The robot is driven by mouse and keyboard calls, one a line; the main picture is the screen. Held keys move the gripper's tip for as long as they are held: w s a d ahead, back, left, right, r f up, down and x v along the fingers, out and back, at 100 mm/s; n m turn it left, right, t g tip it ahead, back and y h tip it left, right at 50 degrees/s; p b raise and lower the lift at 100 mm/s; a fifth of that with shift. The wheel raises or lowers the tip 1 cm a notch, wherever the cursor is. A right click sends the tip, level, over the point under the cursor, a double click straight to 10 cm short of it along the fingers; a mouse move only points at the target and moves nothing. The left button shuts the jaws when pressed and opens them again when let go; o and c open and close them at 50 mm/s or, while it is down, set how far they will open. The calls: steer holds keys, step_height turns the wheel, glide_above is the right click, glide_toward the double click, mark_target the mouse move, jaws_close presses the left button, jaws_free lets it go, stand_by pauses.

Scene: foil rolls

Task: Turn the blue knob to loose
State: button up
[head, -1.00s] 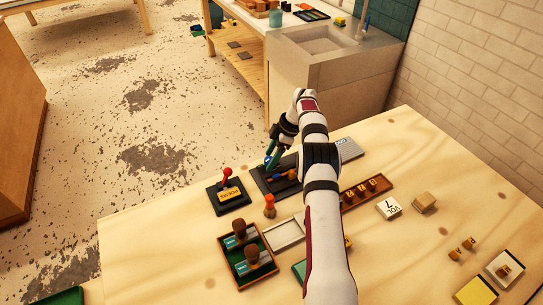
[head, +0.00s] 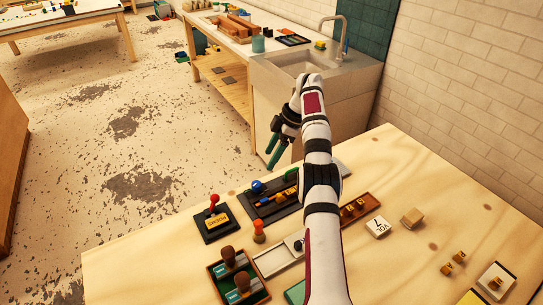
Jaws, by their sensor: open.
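The blue knob (head: 257,187) sits at the left end of a black base (head: 285,206) near the table's far edge. Small brass-coloured parts lie on that base, and a green part (head: 291,174) shows at its far right, partly behind my arm. Any marking for loose is too small to read. My gripper (head: 272,158) is open and empty, with its teal fingers pointing down. In the picture it is above the knob, and a gap shows between them.

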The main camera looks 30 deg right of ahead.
steer(key=a+m+t+y, duration=0.1)
steer(key=a+m+y, duration=0.4)
steer(key=a+m, duration=0.15)
steer(key=n+t+h, duration=1)
steer(key=n, duration=1.9)
glide_toward(257, 185)
steer(key=x, duration=1)
steer(key=shift+w+f, duration=0.15)
steer(key=shift+w, duration=0.2)
steer(key=shift+t, duration=0.3)
jaws_close()
